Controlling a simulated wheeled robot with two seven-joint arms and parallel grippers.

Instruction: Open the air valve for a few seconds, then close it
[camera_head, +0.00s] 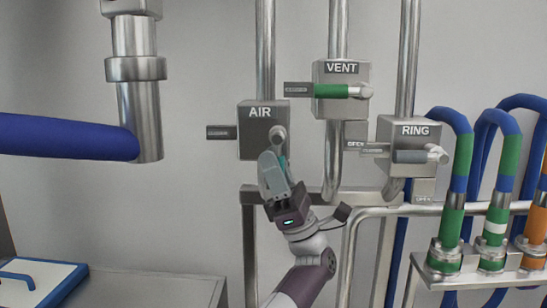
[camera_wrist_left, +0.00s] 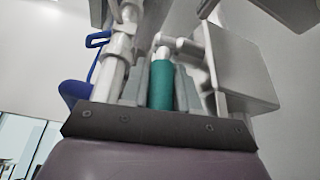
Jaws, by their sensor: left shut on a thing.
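The AIR valve (camera_head: 252,142) is a grey box on a vertical steel pipe, left of centre in the head view. Its lever pivots at the box's lower right, and its teal handle (camera_wrist_left: 161,84) hangs down from there. My left gripper (camera_head: 272,167) comes up from below and is shut on the teal handle, with one finger on each side in the left wrist view. The fingers hide most of the handle in the head view. My right gripper is in neither view.
Coloured hoses (camera_head: 455,180) stand at far right; a blue bar (camera_head: 65,137) is left.

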